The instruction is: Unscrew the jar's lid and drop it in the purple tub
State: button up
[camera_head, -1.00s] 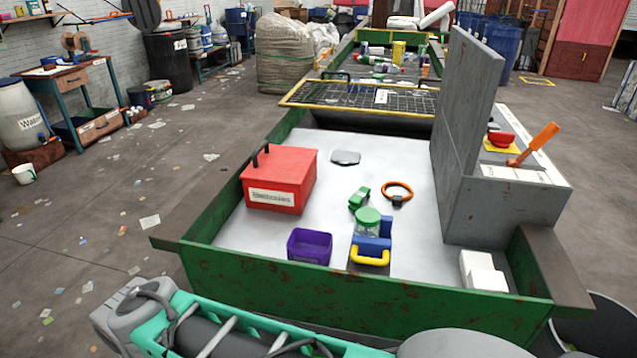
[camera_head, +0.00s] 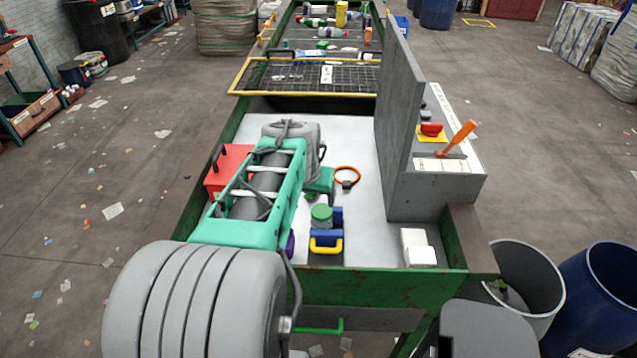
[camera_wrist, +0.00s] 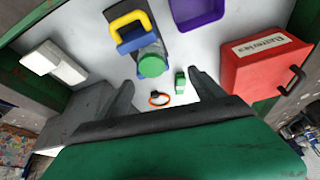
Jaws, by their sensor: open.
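The jar has a green lid (camera_head: 321,212) and stands in a blue holder (camera_head: 326,238) with a yellow handle at the near end of the white belt surface. In the wrist view the lid (camera_wrist: 152,66) sits on the clear jar (camera_wrist: 151,49). The purple tub (camera_wrist: 197,14) is at the top of the wrist view; in the head view only a sliver (camera_head: 290,244) shows behind my arm. My gripper (camera_wrist: 160,78) is open and empty. Its fingers are spread above the belt, and the lid appears between and beyond them, apart from both.
A red box labelled Batteries (camera_wrist: 262,62) stands beside the tub. A small green object (camera_wrist: 180,82) and an orange ring (camera_wrist: 159,98) lie near the jar. White blocks (camera_head: 417,248) sit in the near right corner. A tall grey panel (camera_head: 397,130) rises on the right.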

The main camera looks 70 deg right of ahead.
aim_at(321, 211)
jog(key=x, duration=0.2)
jog(key=s+p+x, duration=0.1)
jog(key=x, duration=0.5)
jog(key=shift+s+d+r, duration=0.15)
jog(key=shift+s+d, duration=0.15)
jog(key=shift+s, duration=0.1)
jog(key=shift+c, duration=0.4)
jog(key=c, duration=1.3)
jog(key=shift+c, duration=0.2)
jog(key=shift+a+f, duration=0.1)
jog(key=shift+f, duration=0.15)
